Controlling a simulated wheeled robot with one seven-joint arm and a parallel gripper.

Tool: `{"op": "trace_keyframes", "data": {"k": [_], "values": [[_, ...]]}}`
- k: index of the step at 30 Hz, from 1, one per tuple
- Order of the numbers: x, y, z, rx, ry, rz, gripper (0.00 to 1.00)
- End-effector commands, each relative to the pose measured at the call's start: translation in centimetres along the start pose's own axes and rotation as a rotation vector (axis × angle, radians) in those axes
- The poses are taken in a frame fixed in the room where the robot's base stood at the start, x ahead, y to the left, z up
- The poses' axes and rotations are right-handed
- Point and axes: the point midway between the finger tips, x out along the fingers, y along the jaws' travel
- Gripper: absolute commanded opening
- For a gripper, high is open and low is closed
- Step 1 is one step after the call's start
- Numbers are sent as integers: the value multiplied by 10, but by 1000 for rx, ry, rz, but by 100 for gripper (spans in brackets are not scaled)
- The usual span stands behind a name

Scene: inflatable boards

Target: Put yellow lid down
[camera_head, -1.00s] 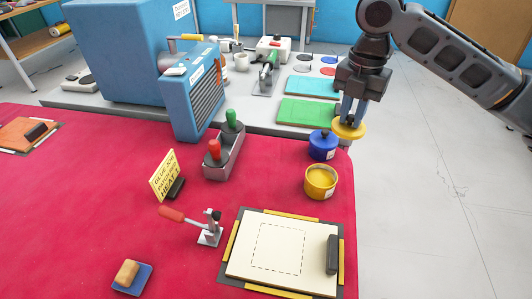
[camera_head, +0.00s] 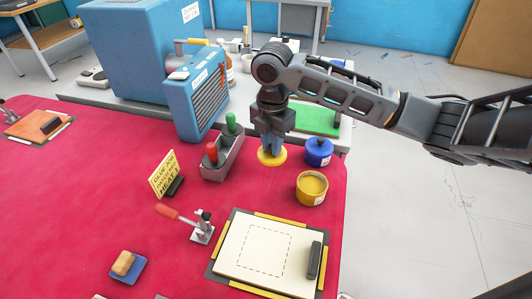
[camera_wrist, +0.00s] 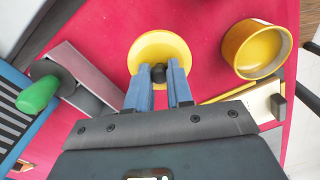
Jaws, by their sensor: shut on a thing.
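The yellow lid (camera_head: 272,156) is a round disc with a dark knob. My gripper (camera_head: 271,143) is shut on the lid's knob, with the lid below the fingertips. In the wrist view the lid (camera_wrist: 160,50) shows between the blue fingers (camera_wrist: 159,76). It is over the red tabletop, between the grey tray and the pots; I cannot tell whether it touches the cloth. The open yellow pot (camera_head: 311,188) stands to the right and nearer the front. It also shows in the wrist view (camera_wrist: 238,48), upper right.
The blue pot (camera_head: 319,152) stands lidded to the right. The grey tray (camera_head: 222,160) with red- and green-handled tools is just left of the lid. A framed board (camera_head: 262,255) lies in front, with a red-handled clamp (camera_head: 202,227) beside it.

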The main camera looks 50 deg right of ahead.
Motion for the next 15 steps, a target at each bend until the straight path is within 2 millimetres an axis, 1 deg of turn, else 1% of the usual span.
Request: {"op": "trace_keyframes", "data": {"k": [1,3,8,11,15], "values": [[3,5,-4,-1,0,-2,0],[6,10,-6,0,-1,-1,0],[13,13,-8,1,-1,0,0],[24,13,-8,2,0,-2,0],[43,12,-7,2,0,-3,0]]}}
